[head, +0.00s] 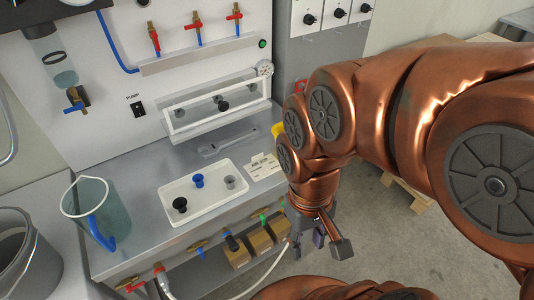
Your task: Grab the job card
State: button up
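The job card (264,167) is a small white card with dark print. It lies on the grey bench top, right of the white tray and close to the bench's right end. My copper arm comes in from the right, and its lower links are beside the card without covering its printed part. My gripper (321,241) points down just off the bench's front right corner, to the right of and nearer than the card. Its dark fingers look spread apart, with nothing seen held between them. The card is not touched.
A white tray (213,212) holds black, blue and grey stoppers. A clear jug (112,217) with a blue handle stands at left. A wrench-like tool (228,144) lies behind the tray. Valves and cardboard boxes (260,241) sit below the front edge. A yellow object (278,129) is behind the card.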

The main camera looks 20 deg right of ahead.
aim_at(261, 167)
jog(key=i, duration=0.3)
jog(key=u, duration=0.35)
jog(key=k, duration=1.25)
jog(key=u, duration=0.75)
jog(key=i, duration=0.75)
jog(key=z, duration=0.15)
